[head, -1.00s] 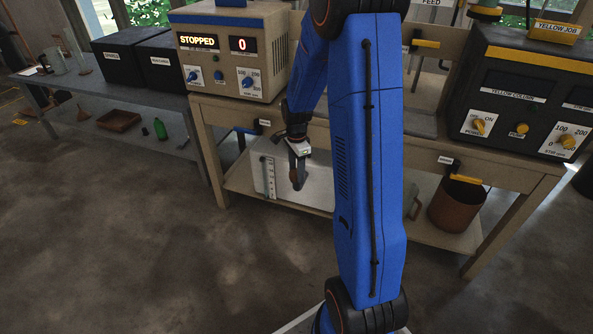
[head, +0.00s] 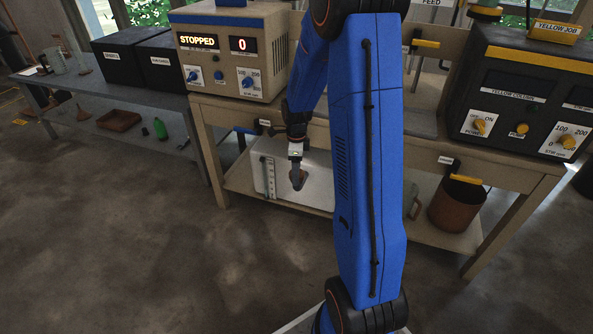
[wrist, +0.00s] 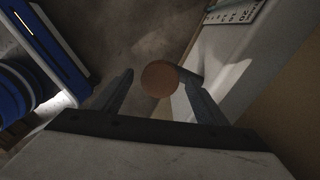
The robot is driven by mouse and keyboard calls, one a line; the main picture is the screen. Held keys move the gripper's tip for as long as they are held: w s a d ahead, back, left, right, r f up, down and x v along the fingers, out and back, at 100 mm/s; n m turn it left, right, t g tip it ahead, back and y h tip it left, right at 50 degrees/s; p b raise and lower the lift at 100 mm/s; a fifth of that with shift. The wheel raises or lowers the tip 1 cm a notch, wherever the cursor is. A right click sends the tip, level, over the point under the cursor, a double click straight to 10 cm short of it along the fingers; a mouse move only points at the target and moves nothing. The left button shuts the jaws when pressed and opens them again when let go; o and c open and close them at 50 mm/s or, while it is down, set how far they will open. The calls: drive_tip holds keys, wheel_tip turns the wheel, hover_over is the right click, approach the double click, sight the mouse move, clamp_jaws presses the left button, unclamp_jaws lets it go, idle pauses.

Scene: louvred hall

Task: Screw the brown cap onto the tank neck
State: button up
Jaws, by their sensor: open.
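The brown cap (wrist: 159,78) is a round disc between my finger tips in the wrist view. It also shows as a small brown spot (head: 298,178) at the end of my gripper (head: 297,170) in the head view. In the wrist view my gripper (wrist: 157,74) is open, with one finger on each side of the cap. A pale tank (head: 318,186) with a scale strip stands on the low shelf just behind. A dark cylinder (wrist: 190,75) shows beside the cap; I cannot tell whether it is the neck. How the cap sits on the neck is hidden.
The wooden bench's lower shelf (head: 237,182) holds the tank. A brown bucket (head: 457,204) stands at its right under a yellow-handled valve (head: 466,179). The concrete floor (head: 150,250) in front is clear.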

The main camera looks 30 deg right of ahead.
drive_tip(key=shift+r, duration=3.5)
wheel_tip(320, 180, up, 17)
drive_tip(key=shift+r, duration=0.2)
